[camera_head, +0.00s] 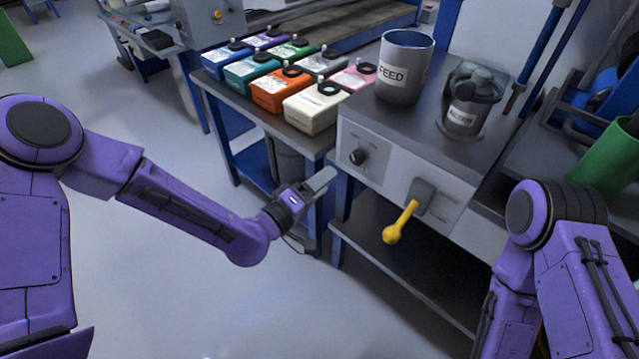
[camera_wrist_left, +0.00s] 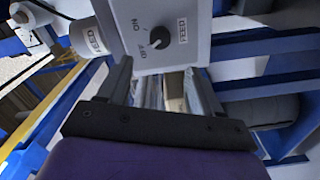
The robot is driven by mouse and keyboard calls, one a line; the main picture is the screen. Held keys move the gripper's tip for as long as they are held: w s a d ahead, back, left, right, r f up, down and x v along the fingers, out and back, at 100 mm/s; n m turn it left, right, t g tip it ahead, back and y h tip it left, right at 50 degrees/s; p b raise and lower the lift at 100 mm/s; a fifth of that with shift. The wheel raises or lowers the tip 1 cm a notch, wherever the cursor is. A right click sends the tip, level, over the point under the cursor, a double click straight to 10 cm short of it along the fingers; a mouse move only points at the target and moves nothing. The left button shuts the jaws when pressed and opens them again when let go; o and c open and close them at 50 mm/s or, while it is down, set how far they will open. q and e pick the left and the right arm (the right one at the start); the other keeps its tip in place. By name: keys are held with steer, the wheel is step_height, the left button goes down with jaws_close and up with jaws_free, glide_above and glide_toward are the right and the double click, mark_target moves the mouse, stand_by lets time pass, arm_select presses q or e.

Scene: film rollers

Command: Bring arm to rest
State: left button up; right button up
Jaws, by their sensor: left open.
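My left gripper (camera_head: 321,181) is open and empty in the head view, in front of the bench and below the left part of the grey machine. In the left wrist view its two fingers (camera_wrist_left: 160,88) stand apart with nothing between them. My right arm (camera_head: 560,260) shows at the right of the head view, bent downward; its gripper is not visible. The machine (camera_head: 385,170) carries a black knob (camera_head: 357,157) and a yellow-handled lever (camera_head: 402,222) pointing down. In the left wrist view, the knob (camera_wrist_left: 160,38) sits by ON, OFF and FEED labels.
A FEED canister (camera_head: 403,75) and a dark lidded container (camera_head: 468,105) stand on the machine. Several coloured jugs (camera_head: 313,108) stand in rows on the bench to its left. A green cylinder (camera_head: 606,160) is at the right. Open floor (camera_head: 190,300) lies at the lower left.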

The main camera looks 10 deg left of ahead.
arm_select(q)
steer(key=s+a+f+n+g+y, duration=0.1)
steer(key=s+a+f+g+y, duration=0.4)
steer(key=s+a+f, duration=0.65)
steer(key=s+a+f+g+y, duration=0.4)
steer(key=s+a+f+y, duration=0.4)
steer(key=f, duration=0.6)
steer(key=s+a+f+m+g+y, duration=0.1)
steer(key=s+a, duration=0.1)
steer(key=s, duration=0.4)
steer(key=s+a+f+g, duration=0.1)
steer(key=s+a+g, duration=0.15)
steer(key=s, duration=0.35)
step_height(320, 180, up, 13)
steer(key=t+p, duration=0.1)
steer(key=p, duration=1.1)
steer(key=shift+w+f+p, duration=0.15)
steer(key=shift+w+p, duration=0.15)
steer(key=shift+p, duration=0.1)
